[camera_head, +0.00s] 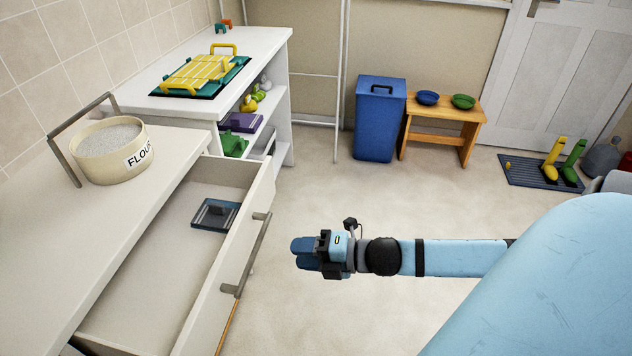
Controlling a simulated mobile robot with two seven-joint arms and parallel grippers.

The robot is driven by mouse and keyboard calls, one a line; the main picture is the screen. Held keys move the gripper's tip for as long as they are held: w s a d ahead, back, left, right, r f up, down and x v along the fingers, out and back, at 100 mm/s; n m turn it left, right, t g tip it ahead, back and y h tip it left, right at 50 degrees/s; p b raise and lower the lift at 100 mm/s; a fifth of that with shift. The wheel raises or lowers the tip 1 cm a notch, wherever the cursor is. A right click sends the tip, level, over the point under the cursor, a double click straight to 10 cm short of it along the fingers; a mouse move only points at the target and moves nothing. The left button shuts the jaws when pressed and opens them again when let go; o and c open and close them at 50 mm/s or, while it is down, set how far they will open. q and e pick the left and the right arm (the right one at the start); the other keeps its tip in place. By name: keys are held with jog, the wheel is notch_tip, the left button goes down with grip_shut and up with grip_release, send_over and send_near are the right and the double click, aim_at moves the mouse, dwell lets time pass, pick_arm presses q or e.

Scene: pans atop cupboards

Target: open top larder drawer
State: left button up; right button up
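The top drawer (143,275) under the left counter stands pulled well out. Its long grey bar handle (254,255) is on the white front panel. Inside, a small dark blue-grey flat item (215,214) lies toward the far end; the rest of the visible drawer floor is bare. My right gripper (300,254) is to the right of the handle, apart from it, pointing left toward it. Its blue fingers show, but I cannot tell whether they are apart. My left gripper is not in view.
A flour tub (110,150) with a raised handle stands on the counter (60,235) above the drawer. A white shelf unit (268,60) stands beyond. A blue bin (380,120) and a wooden bench (441,128) are at the back. The middle floor is clear.

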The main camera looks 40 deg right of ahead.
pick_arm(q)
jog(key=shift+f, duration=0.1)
pick_arm(e)
jog(key=shift+v, duration=1.3)
jog(key=s+a+f+m+g+h, duration=0.1)
jog(key=s+a+f+m+h, duration=0.35)
jog(key=m, duration=0.65)
jog(key=s+a+f+m+h, duration=0.2)
jog(key=a+f+m, duration=0.45)
jog(key=m, duration=0.45)
pick_arm(q)
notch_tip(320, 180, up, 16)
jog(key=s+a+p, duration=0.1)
jog(key=p, duration=2.2)
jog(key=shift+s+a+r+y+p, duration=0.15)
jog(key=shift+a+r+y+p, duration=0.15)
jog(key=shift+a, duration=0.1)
pick_arm(e)
notch_tip(320, 180, up, 17)
jog(key=s, duration=0.1)
jog(key=shift+d+m, duration=0.3)
jog(key=shift+d, duration=0.15)
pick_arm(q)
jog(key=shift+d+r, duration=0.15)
